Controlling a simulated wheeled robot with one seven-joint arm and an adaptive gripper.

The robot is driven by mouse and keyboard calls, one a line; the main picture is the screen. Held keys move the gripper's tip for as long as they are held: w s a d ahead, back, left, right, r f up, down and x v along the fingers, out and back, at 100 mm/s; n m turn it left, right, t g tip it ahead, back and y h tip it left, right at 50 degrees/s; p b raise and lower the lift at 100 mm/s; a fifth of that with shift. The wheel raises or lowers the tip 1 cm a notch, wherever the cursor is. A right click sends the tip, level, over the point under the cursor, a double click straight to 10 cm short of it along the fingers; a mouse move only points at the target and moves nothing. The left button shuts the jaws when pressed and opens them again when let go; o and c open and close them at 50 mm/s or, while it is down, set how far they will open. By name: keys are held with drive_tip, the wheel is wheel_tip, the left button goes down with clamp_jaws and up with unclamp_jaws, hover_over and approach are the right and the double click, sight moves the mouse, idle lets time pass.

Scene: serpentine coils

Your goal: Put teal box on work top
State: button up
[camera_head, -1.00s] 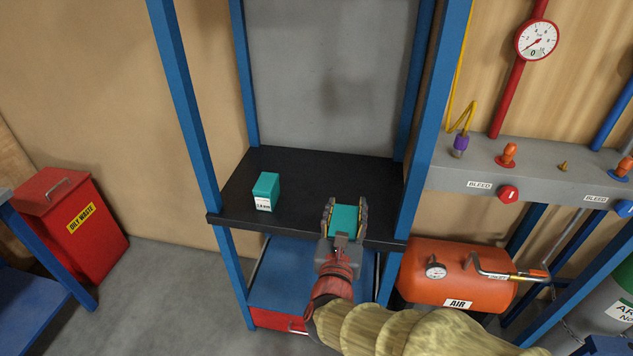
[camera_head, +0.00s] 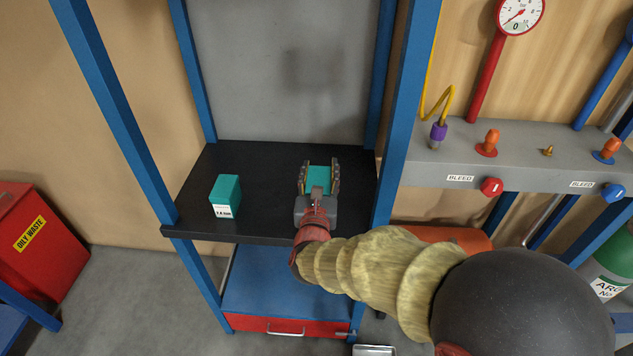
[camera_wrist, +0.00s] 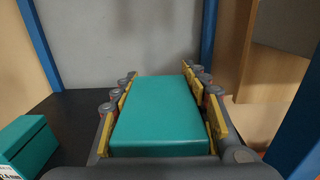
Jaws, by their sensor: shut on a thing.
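My gripper (camera_head: 319,181) is shut on a teal box (camera_head: 319,178), which sits between its two fingers over the right part of the black work top (camera_head: 270,218). In the wrist view the held teal box (camera_wrist: 158,112) fills the space between the yellow finger pads. I cannot tell whether its underside touches the top. A second teal box (camera_head: 224,196) with a white label stands upright on the left part of the work top. It also shows at the left edge of the wrist view (camera_wrist: 28,145).
Blue posts (camera_head: 398,110) stand at the corners of the work top, one close to the right of my arm. A grey panel (camera_head: 285,70) closes the back. A grey manifold with valves (camera_head: 520,165) is at the right. The top is clear between the two boxes.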

drive_tip(key=shift+w+d+f+b, duration=0.1)
drive_tip(key=shift+w+f+b, duration=0.5)
drive_tip(key=shift+w+f, duration=0.8)
drive_tip(key=shift+w+a+f+b, duration=0.1)
drive_tip(key=shift+w+f+b, duration=0.65)
drive_tip(key=shift+f, duration=1.1)
drive_tip(key=shift+w+d+f+b, duration=0.1)
drive_tip(key=shift+w+f+b, duration=0.3)
drive_tip(key=shift+w+f, duration=1.05)
drive_tip(key=shift+s+f+b, duration=0.15)
drive_tip(key=shift+f+b, duration=0.15)
drive_tip(key=o, duration=1.3)
drive_tip(key=shift+o, duration=0.2)
